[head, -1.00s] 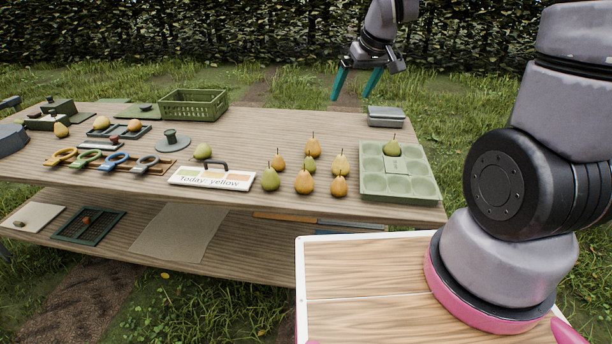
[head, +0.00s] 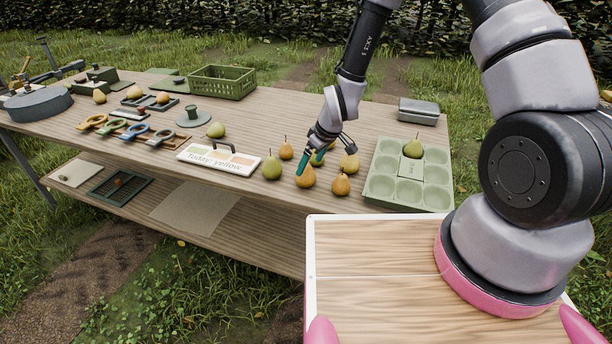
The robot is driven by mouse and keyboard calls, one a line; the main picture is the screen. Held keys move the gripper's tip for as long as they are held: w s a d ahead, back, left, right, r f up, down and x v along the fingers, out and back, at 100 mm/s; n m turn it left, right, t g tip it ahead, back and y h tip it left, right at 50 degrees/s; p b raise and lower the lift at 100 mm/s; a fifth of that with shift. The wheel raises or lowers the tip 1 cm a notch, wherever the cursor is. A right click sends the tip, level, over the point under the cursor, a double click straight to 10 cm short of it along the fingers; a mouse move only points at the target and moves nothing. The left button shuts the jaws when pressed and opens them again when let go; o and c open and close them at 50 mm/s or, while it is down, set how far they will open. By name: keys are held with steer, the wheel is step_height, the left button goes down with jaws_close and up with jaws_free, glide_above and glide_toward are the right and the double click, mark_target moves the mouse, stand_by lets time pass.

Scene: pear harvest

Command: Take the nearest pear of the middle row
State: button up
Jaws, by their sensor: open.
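The nearest pear of the middle row (head: 305,178) is orange-yellow and stands upright on the table near its front edge. My gripper (head: 308,167) is open, its teal fingers pointing down at this pear. One finger overlaps the pear's upper left in the picture; whether it touches cannot be told. The pears behind it in that row are mostly hidden by my gripper. To the right stand an orange pear (head: 340,185) and a yellow pear (head: 349,164).
A sign reading "Today: yellow" (head: 210,163) lies to the left. A green basket (head: 222,83), a grey scale-like box (head: 419,112) and several coloured-handled tools (head: 135,131) are farther off.

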mark_target(305, 175)
steer(key=x, duration=0.6)
steer(key=shift+f, duration=0.4)
steer(key=c, duration=1.4)
